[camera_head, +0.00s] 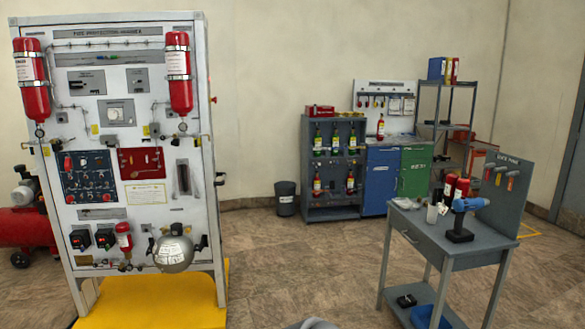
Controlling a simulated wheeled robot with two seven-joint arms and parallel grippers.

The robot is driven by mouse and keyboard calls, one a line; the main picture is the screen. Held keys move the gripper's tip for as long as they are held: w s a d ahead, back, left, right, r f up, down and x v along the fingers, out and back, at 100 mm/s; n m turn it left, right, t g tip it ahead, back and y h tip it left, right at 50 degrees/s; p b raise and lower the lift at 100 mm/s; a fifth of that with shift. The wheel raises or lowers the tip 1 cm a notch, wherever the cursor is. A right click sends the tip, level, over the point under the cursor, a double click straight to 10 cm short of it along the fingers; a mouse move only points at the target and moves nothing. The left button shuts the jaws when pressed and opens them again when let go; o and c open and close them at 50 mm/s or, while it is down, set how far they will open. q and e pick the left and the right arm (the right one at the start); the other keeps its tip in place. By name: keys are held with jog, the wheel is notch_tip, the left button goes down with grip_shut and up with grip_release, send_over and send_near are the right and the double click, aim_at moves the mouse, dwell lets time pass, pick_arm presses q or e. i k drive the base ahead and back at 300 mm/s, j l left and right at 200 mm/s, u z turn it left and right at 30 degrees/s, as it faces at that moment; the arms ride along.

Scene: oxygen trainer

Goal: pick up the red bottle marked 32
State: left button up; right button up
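Several red bottles are in view, but no number 32 can be read on any of them at this size. Two large red bottles, a left one (32,82) and a right one (180,75), are strapped upright to the white panel. A small red bottle (123,237) sits low on it. Two red bottles (456,187) stand close together on the grey workbench (425,228). Neither gripper is in view.
A blue drill (462,215) stands on the workbench near the red bottles, with small containers (433,213) beside it. A yellow platform (165,302) lies under the panel. A bin (285,198) stands by the shelf. The floor between panel and workbench is clear.

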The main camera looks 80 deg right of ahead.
aim_at(380, 130)
jog(key=z, duration=3.2)
